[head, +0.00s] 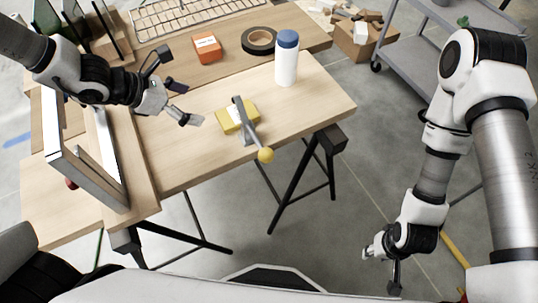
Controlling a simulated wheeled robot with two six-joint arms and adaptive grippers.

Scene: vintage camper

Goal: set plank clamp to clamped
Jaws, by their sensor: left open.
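The plank clamp (243,128) sits on the light wooden bench near its front edge. It has a yellow block, a grey lever and a yellow ball knob. The lever slants across the block, and the knob end hangs out past the front edge. My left gripper (184,103) is open and empty, to the left of the clamp and apart from it. My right gripper (382,268) hangs low over the floor at the lower right, away from the bench. Its fingers are too small and partly hidden to judge.
A white bottle with a blue cap (287,62) stands behind the clamp to the right. A black tape roll (259,41) and an orange box (206,47) lie farther back. A framed panel (85,168) stands at the left. A grey cart (440,48) is at the upper right.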

